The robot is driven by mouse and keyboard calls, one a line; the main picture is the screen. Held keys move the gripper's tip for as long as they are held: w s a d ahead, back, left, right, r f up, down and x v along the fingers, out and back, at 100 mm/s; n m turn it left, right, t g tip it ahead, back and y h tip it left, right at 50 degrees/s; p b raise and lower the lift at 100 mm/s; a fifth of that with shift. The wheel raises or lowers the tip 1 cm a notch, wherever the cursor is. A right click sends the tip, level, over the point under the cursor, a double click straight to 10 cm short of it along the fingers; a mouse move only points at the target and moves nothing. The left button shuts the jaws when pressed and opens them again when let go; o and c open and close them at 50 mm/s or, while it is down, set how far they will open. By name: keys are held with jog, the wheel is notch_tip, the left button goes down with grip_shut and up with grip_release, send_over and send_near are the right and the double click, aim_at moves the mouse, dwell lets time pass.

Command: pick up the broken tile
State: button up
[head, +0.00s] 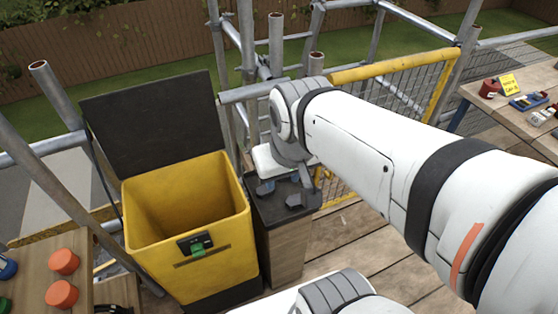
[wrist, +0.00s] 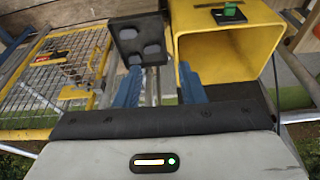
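I see no broken tile in either view. My gripper (wrist: 158,80) shows two blue fingers standing well apart, with nothing visible held between them. In the head view my gripper (head: 286,184) points down over a stand (head: 282,217) with a wooden body and a dark top, partly hidden by my arm. In the wrist view the stand's dark top (wrist: 126,27) carries grey pads (wrist: 152,50) and looks bare of any tile. I cannot tell whether the fingers touch it.
A yellow bin (head: 205,262) with its dark lid (head: 150,120) open stands just left of the stand. Scaffold tubes and a yellow mesh barrier (head: 440,85) lie behind. A board with orange knobs (head: 64,261) is at left, a wooden table (head: 505,118) with small items at right.

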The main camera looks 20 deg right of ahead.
aim_at(295, 200)
jog(key=shift+o, duration=0.4)
jog(key=shift+s+a, duration=0.15)
jog(key=shift+a, duration=0.05)
